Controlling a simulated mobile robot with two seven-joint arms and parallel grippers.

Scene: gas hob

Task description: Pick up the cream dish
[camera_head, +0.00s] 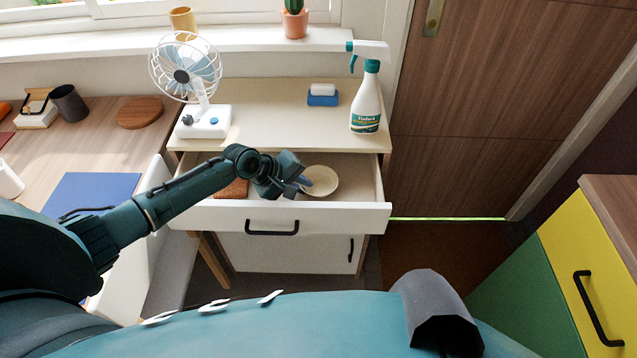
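The cream dish (322,180) is a small round bowl inside the open drawer (330,216) of the cream cabinet, right of the drawer's middle. My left arm reaches in from the left over the drawer. My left gripper (301,184) is at the dish's left edge and hides a little of it. I cannot tell whether the fingers touch the dish or straddle its rim, or how wide apart they are. My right gripper is out of view.
A brown item (232,188) lies in the drawer left of the dish. On the cabinet top stand a fan (203,122), a blue and white sponge (322,97) and a spray bottle (366,105). A desk (100,143) is at left, a yellow and green cabinet (566,262) at right.

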